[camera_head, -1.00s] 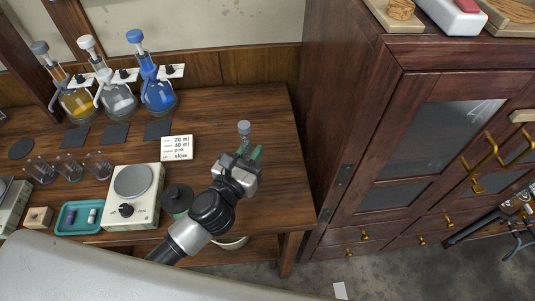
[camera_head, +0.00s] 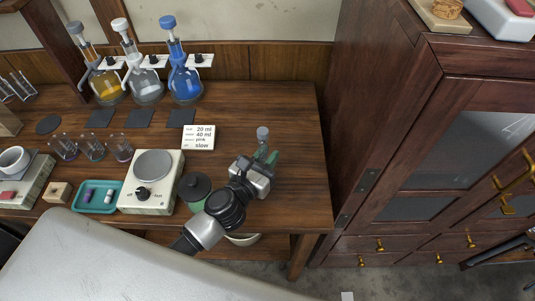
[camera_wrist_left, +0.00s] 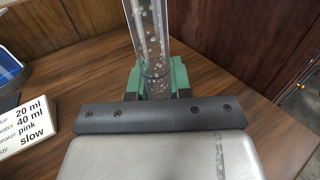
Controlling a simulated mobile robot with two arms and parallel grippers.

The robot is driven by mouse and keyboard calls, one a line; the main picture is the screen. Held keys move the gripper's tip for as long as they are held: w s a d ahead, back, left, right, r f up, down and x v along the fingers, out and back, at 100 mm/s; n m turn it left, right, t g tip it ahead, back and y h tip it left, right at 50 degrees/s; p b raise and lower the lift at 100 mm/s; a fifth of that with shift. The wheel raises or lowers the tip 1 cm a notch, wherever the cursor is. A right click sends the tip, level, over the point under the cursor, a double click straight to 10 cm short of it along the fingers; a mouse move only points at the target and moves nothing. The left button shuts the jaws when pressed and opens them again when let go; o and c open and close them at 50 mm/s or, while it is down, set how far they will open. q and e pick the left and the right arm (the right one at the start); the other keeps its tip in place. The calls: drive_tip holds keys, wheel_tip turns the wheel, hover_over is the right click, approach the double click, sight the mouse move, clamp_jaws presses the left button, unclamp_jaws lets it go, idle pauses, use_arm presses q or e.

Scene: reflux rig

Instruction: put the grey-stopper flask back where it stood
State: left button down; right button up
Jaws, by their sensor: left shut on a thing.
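My left gripper (camera_head: 266,157) has green fingers and is shut around a clear glass tube with a grey stopper (camera_head: 263,134), held upright over the right part of the table. In the left wrist view the clear tube (camera_wrist_left: 151,35) rises between the green fingers (camera_wrist_left: 158,82); small drops or bubbles show on it. Its lower end is hidden by the gripper, so I cannot tell if it touches the table. A flask of yellow liquid (camera_head: 107,91) with a darker grey stopper stands at the back left, beside a white-stopper flask (camera_head: 146,90) and a blue-stopper flask (camera_head: 186,88). My right gripper is not in view.
Dark mats (camera_head: 139,118) lie before the flasks. A written card (camera_head: 199,137), hot plate (camera_head: 136,200), dark-lidded pot (camera_head: 195,187), teal tray (camera_head: 83,199) and small beakers (camera_head: 92,148) occupy the table's left and middle. The back right is clear; a wooden cabinet (camera_head: 375,130) stands to the right.

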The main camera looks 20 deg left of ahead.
use_arm(q)
drive_tip(key=shift+f, duration=0.2)
drive_tip(key=c, duration=1.1)
unclamp_jaws()
drive_tip(key=shift+o, duration=0.3)
drive_tip(key=shift+r, duration=0.1)
drive_tip(key=shift+r, duration=0.15)
drive_tip(key=b+v, duration=0.3)
drive_tip(key=v, duration=0.8)
drive_tip(key=shift+s+a+b, duration=0.1)
drive_tip(key=shift+s+b, duration=0.25)
drive_tip(key=shift+s, duration=0.2)
